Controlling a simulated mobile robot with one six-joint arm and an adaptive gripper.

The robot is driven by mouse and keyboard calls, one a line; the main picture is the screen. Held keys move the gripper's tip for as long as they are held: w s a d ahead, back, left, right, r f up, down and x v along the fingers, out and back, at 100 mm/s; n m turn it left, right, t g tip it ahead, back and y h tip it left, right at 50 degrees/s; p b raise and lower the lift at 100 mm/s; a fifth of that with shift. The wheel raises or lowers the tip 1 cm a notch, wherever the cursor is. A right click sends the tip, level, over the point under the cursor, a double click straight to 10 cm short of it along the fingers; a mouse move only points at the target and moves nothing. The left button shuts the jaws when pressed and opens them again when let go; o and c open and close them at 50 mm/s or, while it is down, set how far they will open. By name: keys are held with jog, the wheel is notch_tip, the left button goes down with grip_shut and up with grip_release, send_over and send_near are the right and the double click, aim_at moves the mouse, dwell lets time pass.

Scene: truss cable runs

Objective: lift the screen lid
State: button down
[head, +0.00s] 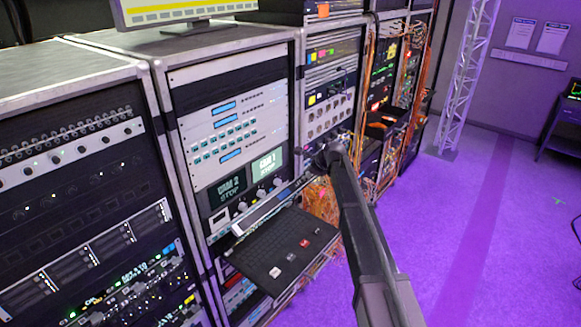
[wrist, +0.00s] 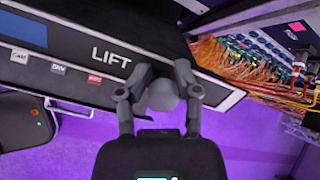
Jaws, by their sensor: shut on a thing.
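The screen lid is a dark panel with a pale edge and the word LIFT on it, in the wrist view (wrist: 85,38). In the head view its narrow pale edge (head: 266,212) slants up to the right behind the keyboard tray (head: 280,252). The exact contact is hidden by the fingers. In the head view my gripper (head: 320,158) is small and dark at the rack front, partly hidden by my arm.
Equipment racks (head: 226,110) line the left. Orange cables (head: 321,200) hang close to the lid's right end and also show in the wrist view (wrist: 232,65). A white truss tower (head: 464,75) stands behind.

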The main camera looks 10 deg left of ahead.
jog(key=s+d+f+n+g+h+b, duration=0.1)
jog(key=s+d+f+n+h+b, duration=0.1)
jog(key=s+d+f+n+b, duration=0.65)
jog(key=s+d+f+n+g+h+b, duration=0.25)
jog(key=s+d+f, duration=0.45)
jog(key=s+d, duration=0.75)
jog(key=s+d+f+n+h+b, duration=0.2)
jog(key=s+d+f+n+b, duration=0.55)
jog(key=s, duration=0.75)
jog(key=w+a+r+m+t+y+p, duration=0.9)
jog(key=w+a+r+m+t+p, duration=0.3)
jog(key=w+a+r+m, duration=1.5)
jog(key=shift+w+a+r+m+t+p, duration=0.4)
jog(key=shift+w+a+m+p, duration=0.55)
jog(key=shift+w+m, duration=0.25)
jog(key=shift+a, duration=0.15)
